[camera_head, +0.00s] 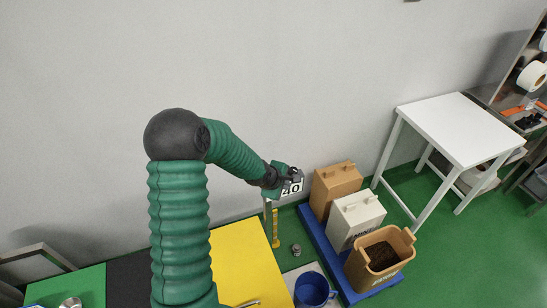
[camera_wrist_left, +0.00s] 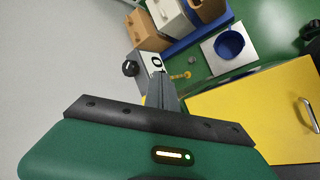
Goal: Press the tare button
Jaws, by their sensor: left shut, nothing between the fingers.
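A white display (camera_head: 291,188) with black digits reading "40" stands on a post beside the wall. In the wrist view the display (camera_wrist_left: 156,62) is partly covered by my fingers. My left gripper (camera_head: 294,174) is shut and empty, right at the display's upper edge in the head view. Its fingers (camera_wrist_left: 158,82) point at the display in the wrist view; I cannot tell whether they touch it. A round black knob (camera_wrist_left: 130,68) shows beside the display there; I cannot tell whether it is the tare button. A blue mug (camera_head: 311,289) stands on a pale plate (camera_wrist_left: 214,61).
A yellow cabinet (camera_head: 240,262) is in front. A white table (camera_head: 460,128) stands farther right.

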